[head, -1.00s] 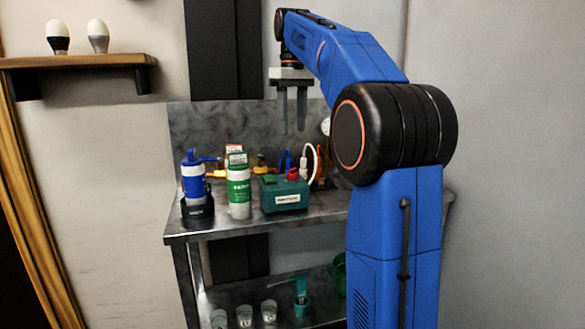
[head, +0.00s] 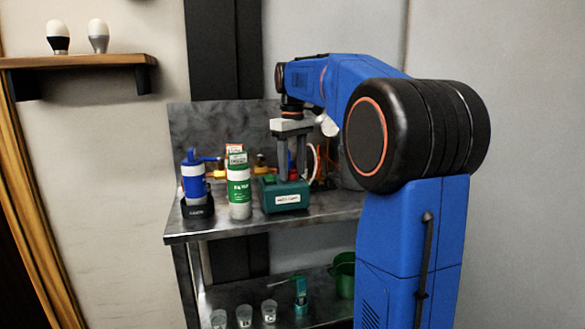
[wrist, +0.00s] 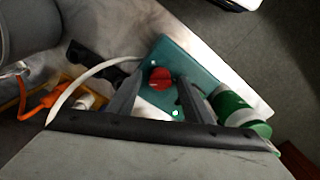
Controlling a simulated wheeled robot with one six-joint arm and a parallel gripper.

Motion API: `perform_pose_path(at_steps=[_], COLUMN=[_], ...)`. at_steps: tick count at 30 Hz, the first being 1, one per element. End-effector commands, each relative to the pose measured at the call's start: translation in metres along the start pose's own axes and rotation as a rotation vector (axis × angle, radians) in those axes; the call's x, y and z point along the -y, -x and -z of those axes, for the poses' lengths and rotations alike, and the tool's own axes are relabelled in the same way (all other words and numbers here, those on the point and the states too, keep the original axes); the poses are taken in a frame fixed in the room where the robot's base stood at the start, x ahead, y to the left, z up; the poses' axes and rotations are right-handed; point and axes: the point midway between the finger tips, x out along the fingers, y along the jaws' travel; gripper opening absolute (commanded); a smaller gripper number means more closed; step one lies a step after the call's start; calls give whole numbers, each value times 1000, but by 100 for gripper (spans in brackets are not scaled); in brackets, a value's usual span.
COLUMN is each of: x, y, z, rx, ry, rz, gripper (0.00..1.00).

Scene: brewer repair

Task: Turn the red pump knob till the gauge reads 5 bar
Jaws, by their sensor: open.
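The teal pump box (head: 285,199) with a white label stands on the metal bench; it also shows in the wrist view (wrist: 187,58). Its red knob (wrist: 160,77) shows in the wrist view between my two fingers. In the head view the knob (head: 293,174) is partly hidden by my fingers. My gripper (head: 292,178) points down, open, with one finger on each side of the knob. I cannot tell whether either finger touches it. No readable gauge face shows, so the pressure cannot be told.
A green-and-white bottle (head: 240,190) and a blue-and-white device (head: 195,183) stand left of the box. A white hose (wrist: 88,77) and orange parts (wrist: 38,104) lie close by. Several cups (head: 244,316) stand on the lower shelf. The bench's front edge is clear.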

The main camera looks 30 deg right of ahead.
Motion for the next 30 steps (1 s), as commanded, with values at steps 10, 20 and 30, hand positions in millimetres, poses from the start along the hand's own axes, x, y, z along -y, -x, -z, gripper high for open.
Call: perform_pose_path(at_steps=[10,20,30], x=[0,0,0], y=[0,0,0], z=[0,0,0], rx=[0,0,-1], ry=[0,-60,-343], rz=[0,0,0], gripper=[17,5,5])
